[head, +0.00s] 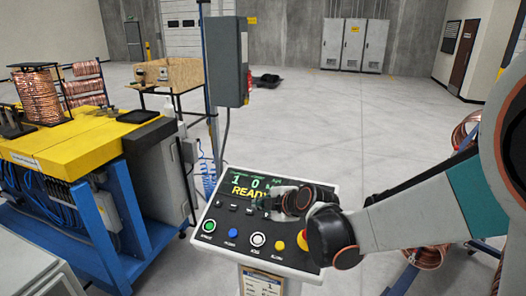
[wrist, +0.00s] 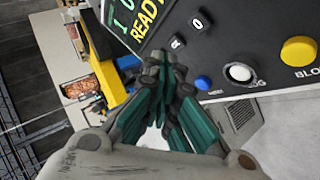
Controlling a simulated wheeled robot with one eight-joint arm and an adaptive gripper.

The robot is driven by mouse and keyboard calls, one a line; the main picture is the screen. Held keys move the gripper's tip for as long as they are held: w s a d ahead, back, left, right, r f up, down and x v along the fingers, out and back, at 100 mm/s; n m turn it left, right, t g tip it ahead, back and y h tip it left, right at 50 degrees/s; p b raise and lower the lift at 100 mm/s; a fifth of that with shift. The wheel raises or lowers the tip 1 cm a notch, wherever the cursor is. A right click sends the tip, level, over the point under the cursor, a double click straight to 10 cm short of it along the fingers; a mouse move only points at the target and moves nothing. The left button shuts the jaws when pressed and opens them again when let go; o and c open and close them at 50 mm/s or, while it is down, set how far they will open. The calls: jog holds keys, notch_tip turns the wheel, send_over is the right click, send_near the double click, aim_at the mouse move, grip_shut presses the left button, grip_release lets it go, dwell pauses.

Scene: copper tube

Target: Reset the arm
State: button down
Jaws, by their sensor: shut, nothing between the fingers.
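My arm reaches in from the right of the head view. My gripper (head: 262,201) is over the control panel (head: 322,195), just below its screen (head: 248,184), which reads READY. In the wrist view my gripper (wrist: 163,62) is shut, with its fingertips together and nothing between them. The fingertips show close to the panel's small black keys; I cannot tell whether they touch. A blue button (wrist: 203,83), a white button (wrist: 239,72) and a yellow button (wrist: 298,52) lie to the right of the fingers. The green button (head: 209,226) shows in the head view.
A yellow-topped bench (head: 85,140) with a copper coil (head: 40,97) stands at the left. A grey box on a post (head: 226,62) rises behind the panel. Copper tubing (head: 432,256) on a blue stand is at the right, near my arm. The floor beyond is mostly clear.

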jog(key=s+d+f+m+h+b, duration=0.2)
jog(key=s+d+m, duration=0.4)
jog(key=s, duration=0.3)
jog(key=s+d+f+m+g+h+b, duration=0.1)
jog(key=s+d+f+m+h+b, duration=0.1)
jog(key=s+d+f+m+b, duration=0.2)
jog(key=s+d+f+m+g+h+b, duration=0.1)
jog(key=s+d+f+m+b, duration=0.3)
jog(key=s, duration=1.2)
jog(key=d+m+h+b, duration=0.1)
jog(key=d+m+b, duration=0.3)
jog(key=d+m, duration=0.1)
jog(key=shift+d+m, duration=0.3)
jog(key=shift+m, duration=0.6)
